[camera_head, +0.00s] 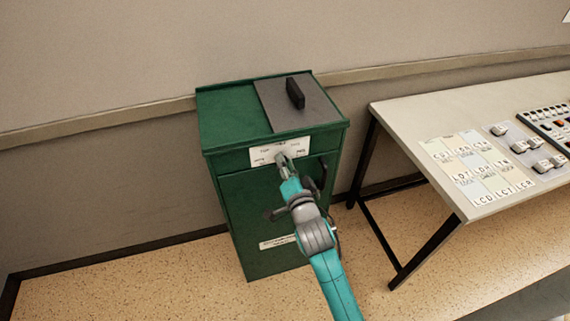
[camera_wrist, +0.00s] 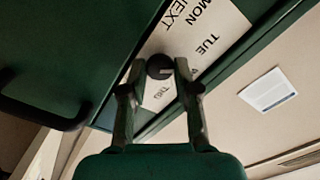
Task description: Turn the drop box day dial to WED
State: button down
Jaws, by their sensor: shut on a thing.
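The green drop box (camera_head: 235,215) stands against the wall, with a white day plate (camera_head: 262,153) on its upper front. In the wrist view the plate (camera_wrist: 212,25) looks tilted and shows NEXT, MON and TUE, plus a partly covered label below the dial. I cannot make out WED. The dark round day dial (camera_wrist: 160,65) sits between the fingertips of my gripper (camera_wrist: 160,70), which is shut on it. In the head view my gripper (camera_head: 283,162) reaches the plate and mostly hides the dial. I cannot tell which day the dial points to.
A grey lid with a black handle (camera_head: 295,93) is on top of the box. A dark handle (camera_wrist: 45,112) sticks out from its front, close to my gripper. To the right stands a table (camera_head: 410,115) with label cards and a button panel. Floor shows left of the box.

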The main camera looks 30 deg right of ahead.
jog(key=m, duration=0.7)
jog(key=shift+f, duration=0.15)
dwell(0.4)
jog(key=c, duration=0.9)
grip_release()
jog(key=shift+s, duration=0.15)
jog(key=v, duration=1.1)
jog(key=shift+s+a, duration=0.1)
jog(key=shift+s, duration=0.3)
